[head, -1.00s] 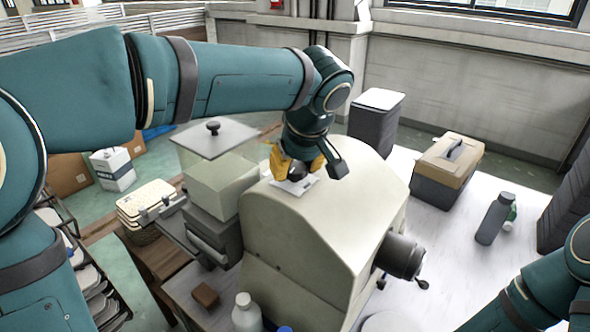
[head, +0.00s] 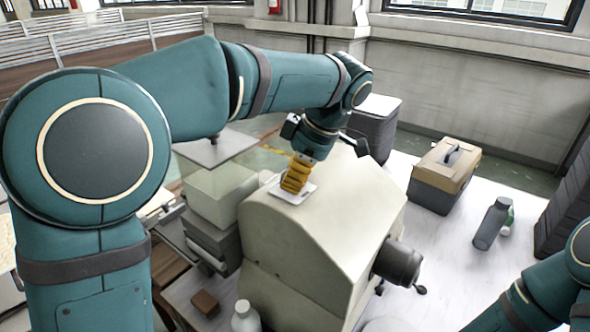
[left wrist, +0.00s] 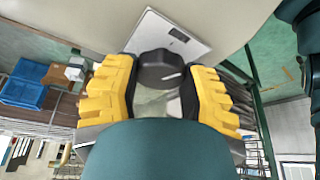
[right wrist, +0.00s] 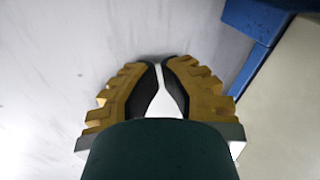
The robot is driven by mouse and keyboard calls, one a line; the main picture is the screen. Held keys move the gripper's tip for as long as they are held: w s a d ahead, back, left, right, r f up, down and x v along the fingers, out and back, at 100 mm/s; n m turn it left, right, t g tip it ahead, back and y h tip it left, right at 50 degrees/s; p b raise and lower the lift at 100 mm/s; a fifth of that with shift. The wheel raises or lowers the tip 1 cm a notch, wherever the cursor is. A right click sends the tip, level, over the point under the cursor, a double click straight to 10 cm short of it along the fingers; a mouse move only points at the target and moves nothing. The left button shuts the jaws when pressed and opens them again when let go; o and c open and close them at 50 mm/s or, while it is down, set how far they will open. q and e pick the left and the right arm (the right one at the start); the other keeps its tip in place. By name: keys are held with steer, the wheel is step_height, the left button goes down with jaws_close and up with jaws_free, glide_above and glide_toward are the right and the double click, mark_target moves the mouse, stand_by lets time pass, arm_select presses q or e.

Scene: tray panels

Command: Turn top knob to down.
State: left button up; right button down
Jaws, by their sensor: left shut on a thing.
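The top knob (left wrist: 158,70) is dark and round, on a white square plate (head: 306,192) on top of the cream machine housing (head: 320,235). My left gripper (head: 294,184) reaches down to it from above. In the left wrist view its yellow-and-black fingers (left wrist: 160,85) stand on either side of the knob and are shut on it. In the head view the fingers hide the knob, so its pointing direction is not clear. My right gripper (right wrist: 160,68) shows in the right wrist view, empty, its fingertips almost together over a pale surface.
A dark cylinder with a handle (head: 398,260) juts from the housing's right side. A toolbox (head: 445,175), a grey bottle (head: 492,224) and dark stacked bins (head: 376,130) stand on the right. A white bottle (head: 245,317) and brown block (head: 205,303) are in front.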

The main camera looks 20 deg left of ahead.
arm_select(q)
steer(key=shift+f+n+g+p, duration=0.1)
steer(key=shift+n+g+p, duration=0.65)
steer(key=shift+n, duration=1.15)
arm_select(e)
steer(key=shift+r, duration=0.9)
arm_select(q)
steer(key=shift+h, duration=0.3)
steer(key=o, duration=1.2)
steer(key=shift+o, duration=0.2)
steer(key=v, duration=1.2)
arm_select(e)
steer(key=shift+s, duration=0.15)
